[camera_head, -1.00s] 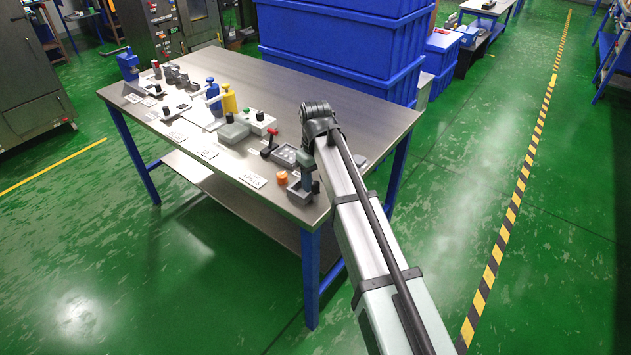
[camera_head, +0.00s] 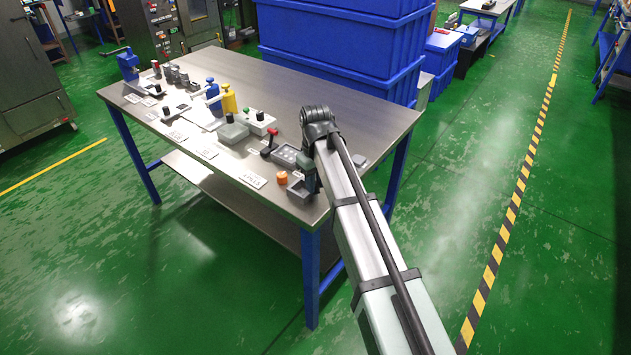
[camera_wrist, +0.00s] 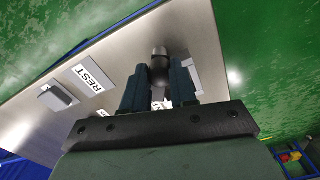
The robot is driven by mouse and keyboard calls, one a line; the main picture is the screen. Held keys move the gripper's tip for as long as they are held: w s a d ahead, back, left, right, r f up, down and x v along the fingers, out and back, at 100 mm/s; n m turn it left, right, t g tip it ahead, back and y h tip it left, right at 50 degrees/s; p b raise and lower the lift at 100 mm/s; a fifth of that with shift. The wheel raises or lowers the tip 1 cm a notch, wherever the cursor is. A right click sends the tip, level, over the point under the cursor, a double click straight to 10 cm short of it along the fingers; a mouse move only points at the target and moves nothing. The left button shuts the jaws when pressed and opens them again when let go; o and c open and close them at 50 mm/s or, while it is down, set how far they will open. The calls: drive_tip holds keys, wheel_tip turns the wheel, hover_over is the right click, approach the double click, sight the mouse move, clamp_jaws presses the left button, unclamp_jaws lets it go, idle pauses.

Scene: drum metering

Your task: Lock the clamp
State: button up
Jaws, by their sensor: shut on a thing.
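My gripper (camera_wrist: 160,88) points down at the near right corner of the workbench. Its two fingers are closed around a dark rounded handle (camera_wrist: 160,62) with a grey end, seen in the wrist view. What the handle is joined to is hidden. In the head view, my gripper (camera_head: 307,178) is partly covered by my own arm, beside a small grey box-like fixture (camera_head: 298,193). I cannot tell for certain which part is the clamp or whether it is locked.
An orange knob (camera_head: 282,178) and a red-topped lever (camera_head: 270,141) stand left of my gripper.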

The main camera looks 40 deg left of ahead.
drive_tip(key=shift+n, duration=0.4)
clamp_jaws()
drive_tip(key=shift+n, duration=2.5)
drive_tip(key=o, duration=0.9)
unclamp_jaws()
wheel_tip(320, 180, up, 14)
drive_tip(key=shift+f, duration=0.1)
